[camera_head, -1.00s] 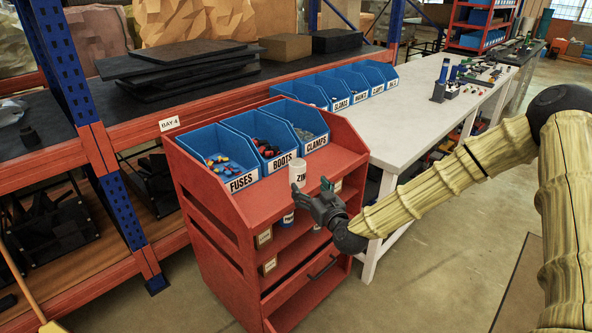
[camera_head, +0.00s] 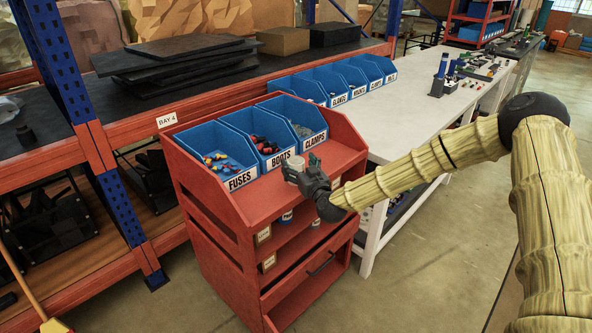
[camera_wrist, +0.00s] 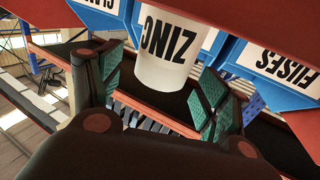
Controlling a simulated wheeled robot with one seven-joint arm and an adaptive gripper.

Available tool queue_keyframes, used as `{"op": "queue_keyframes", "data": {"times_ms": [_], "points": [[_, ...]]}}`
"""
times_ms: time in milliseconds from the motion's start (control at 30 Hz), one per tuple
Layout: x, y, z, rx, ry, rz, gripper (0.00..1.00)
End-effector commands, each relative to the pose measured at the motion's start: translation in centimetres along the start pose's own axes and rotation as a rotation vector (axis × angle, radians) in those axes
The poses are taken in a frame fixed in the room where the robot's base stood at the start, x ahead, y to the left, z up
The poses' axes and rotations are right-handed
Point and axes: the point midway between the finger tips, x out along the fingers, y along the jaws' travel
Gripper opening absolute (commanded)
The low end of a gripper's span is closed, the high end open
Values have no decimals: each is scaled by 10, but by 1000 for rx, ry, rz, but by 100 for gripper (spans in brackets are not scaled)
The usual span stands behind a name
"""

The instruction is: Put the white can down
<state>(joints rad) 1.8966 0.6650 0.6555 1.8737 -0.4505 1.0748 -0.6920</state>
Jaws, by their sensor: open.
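The white can (camera_head: 293,164) is on the red cart's top shelf, in front of the BOOTS bin, partly hidden by my gripper. In the wrist view the can (camera_wrist: 168,66) appears upside down with its ZINC label, its far end against the red shelf at the picture's top. My gripper (camera_head: 302,167) is open around the can. In the wrist view its green-padded fingers (camera_wrist: 160,92) are to either side of the can. Whether a pad still touches it I cannot tell.
The red cart (camera_head: 222,211) carries blue FUSES (camera_head: 239,181), BOOTS (camera_head: 278,160) and CLAMPS (camera_head: 315,140) bins close behind the can. A white table (camera_head: 400,126) stands to the right. Free shelf shows right of my gripper.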

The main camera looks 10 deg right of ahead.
Motion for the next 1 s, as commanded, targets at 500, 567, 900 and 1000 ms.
{"op": "queue_keyframes", "data": {"times_ms": [500, 567, 900, 1000], "points": [[23, 0, 0, 0, 0, -1, 73], [23, 0, 0, 0, 0, 0, 62], [23, 0, -1, 0, 1, 0, 12], [23, 0, -1, 0, 1, 0, 12]]}}
